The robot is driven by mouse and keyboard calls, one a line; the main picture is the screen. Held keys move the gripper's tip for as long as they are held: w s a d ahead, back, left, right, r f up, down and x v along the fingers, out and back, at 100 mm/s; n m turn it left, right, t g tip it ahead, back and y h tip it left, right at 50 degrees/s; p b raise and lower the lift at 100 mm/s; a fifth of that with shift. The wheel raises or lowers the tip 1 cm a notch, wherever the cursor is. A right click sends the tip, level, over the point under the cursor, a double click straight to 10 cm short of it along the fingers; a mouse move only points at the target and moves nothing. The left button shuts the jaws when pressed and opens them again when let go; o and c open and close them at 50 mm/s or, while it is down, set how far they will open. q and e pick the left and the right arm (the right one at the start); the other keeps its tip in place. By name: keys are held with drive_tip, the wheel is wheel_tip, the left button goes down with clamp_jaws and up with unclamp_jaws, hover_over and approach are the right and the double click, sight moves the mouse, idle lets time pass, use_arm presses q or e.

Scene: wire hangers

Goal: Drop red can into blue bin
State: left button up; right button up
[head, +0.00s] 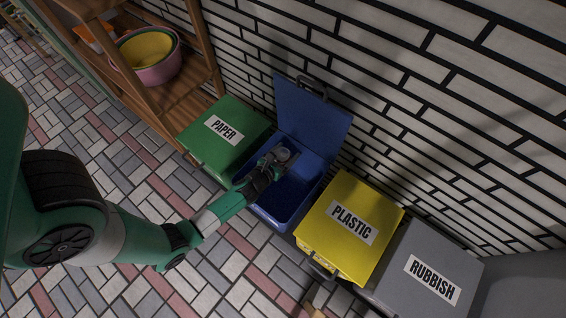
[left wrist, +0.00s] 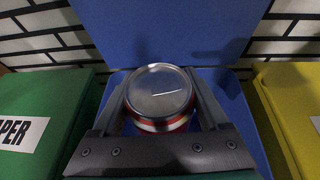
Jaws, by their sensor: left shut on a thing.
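The blue bin (head: 265,213) stands with its lid (head: 313,122) raised against the brick wall. My left gripper (head: 281,158) is over the open bin, near its back left part. In the left wrist view, my left gripper (left wrist: 158,100) is shut on the red can (left wrist: 160,124), whose silver top faces the camera. A red and white band shows below the can's rim. The blue lid (left wrist: 170,30) rises behind the can. In the head view the can is mostly hidden by the gripper. My right gripper is not in view.
The closed green paper bin (head: 205,150) stands left of the blue bin. The closed yellow plastic bin (head: 345,245) and grey rubbish bin (head: 405,290) stand to the right. A wooden shelf (head: 185,100) with bowls (head: 160,73) is at the upper left.

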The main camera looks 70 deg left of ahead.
use_arm(q)
drive_tip(key=o, duration=1.2)
drive_tip(key=shift+s+d, duration=0.1)
drive_tip(key=p+v, duration=0.2)
drive_tip(key=v, duration=0.9)
drive_tip(key=shift+s+d+r, duration=0.1)
drive_tip(key=shift+r, duration=0.1)
